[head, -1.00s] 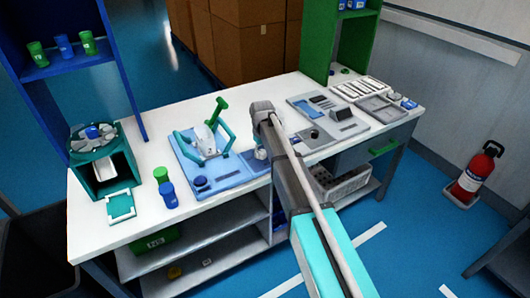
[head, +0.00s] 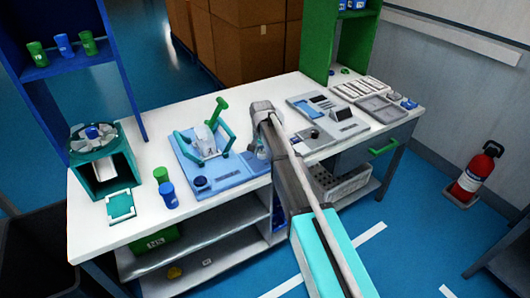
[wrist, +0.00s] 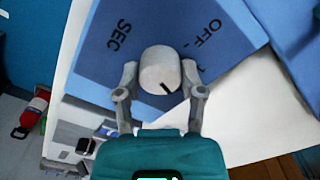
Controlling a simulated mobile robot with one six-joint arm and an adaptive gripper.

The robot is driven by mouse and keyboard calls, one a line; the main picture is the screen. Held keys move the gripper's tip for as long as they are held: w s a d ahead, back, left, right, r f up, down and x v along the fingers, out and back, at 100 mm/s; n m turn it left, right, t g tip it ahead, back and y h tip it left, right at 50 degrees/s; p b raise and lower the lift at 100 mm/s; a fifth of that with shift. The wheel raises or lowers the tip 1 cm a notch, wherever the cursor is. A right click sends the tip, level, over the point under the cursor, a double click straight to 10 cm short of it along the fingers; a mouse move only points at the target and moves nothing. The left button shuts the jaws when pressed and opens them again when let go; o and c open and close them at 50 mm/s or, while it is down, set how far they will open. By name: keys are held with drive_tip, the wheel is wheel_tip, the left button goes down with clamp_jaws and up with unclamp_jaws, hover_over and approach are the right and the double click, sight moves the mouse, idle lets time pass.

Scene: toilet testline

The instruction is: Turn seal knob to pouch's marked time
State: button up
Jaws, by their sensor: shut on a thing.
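My gripper (wrist: 159,72) has its two fingers on either side of a pale round knob (wrist: 158,62) and is shut on it. The knob has a short black pointer mark, which points to the lower right in the wrist view. The blue panel (wrist: 100,75) around it carries the black words SEC and OFF; other dial marks are hidden. In the head view the blue sealer (head: 187,160) stands on the bench, and my arm covers the knob. A pale pouch-like thing (head: 205,138) sits among the sealer's teal bars; its marked time is too small to read.
A teal box with a round top (head: 105,165), a green cup (head: 161,174) and a blue cup (head: 168,194) stand left of the sealer. A grey panel device (head: 330,118) and trays (head: 378,107) lie to the right. The white bench front (head: 130,228) is mostly clear.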

drive_tip(key=shift+w+m, duration=0.25)
drive_tip(key=shift+m, duration=0.25)
drive_tip(key=o, duration=1)
drive_tip(key=shift+f, duration=0.1)
drive_tip(key=shift+o, duration=0.7)
drive_tip(key=shift+s, duration=0.1)
drive_tip(key=shift+r, duration=0.2)
